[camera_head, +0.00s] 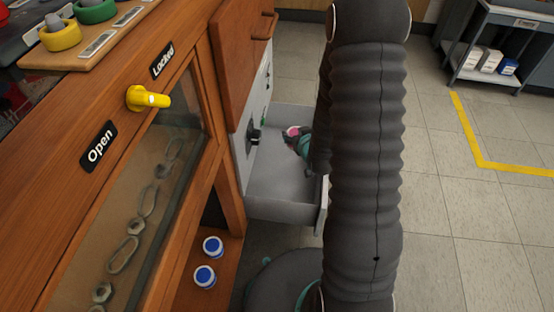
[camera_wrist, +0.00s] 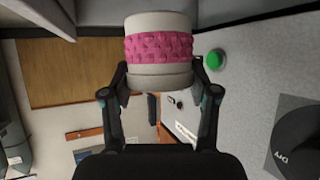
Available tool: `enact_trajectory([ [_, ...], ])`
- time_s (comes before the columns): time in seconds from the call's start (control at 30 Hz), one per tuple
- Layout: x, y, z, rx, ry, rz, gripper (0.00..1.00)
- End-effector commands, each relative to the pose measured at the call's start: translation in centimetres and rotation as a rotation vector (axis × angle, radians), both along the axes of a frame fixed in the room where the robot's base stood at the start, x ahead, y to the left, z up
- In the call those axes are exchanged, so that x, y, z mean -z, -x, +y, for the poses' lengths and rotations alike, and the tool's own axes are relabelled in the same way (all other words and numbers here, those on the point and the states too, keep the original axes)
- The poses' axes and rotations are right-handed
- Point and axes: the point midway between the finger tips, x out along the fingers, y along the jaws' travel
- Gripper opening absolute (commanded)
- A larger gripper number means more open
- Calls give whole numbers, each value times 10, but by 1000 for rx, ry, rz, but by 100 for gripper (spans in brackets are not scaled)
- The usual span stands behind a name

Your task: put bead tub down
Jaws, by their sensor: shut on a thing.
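The bead tub is a white cylinder with a bumpy pink band (camera_wrist: 158,48). My gripper (camera_wrist: 160,82) is shut on it, with one finger on each side. In the head view the tub (camera_head: 292,131) shows small, at or above the open grey drawer (camera_head: 283,212). My gripper (camera_head: 304,145) is beside it there, partly hidden by my dark arm. I cannot tell whether the tub touches the drawer floor.
A wooden cabinet with a yellow latch (camera_head: 148,98) between "Open" and "Locked" labels stands at left. Two blue-lidded jars (camera_head: 208,262) sit on its low shelf. A grey cart (camera_head: 500,45) stands far right. The tiled floor at right is clear.

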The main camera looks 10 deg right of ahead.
Motion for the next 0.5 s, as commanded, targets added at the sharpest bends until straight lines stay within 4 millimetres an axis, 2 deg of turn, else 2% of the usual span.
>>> enact_trajectory([
  [0.03,25,1,4,-18,0,7,22],
  [0.2,80,3,19,-87,1,8,22],
  [0.33,107,5,27,-124,-3,4,22],
  [0.5,123,0,35,-148,-4,0,22],
])
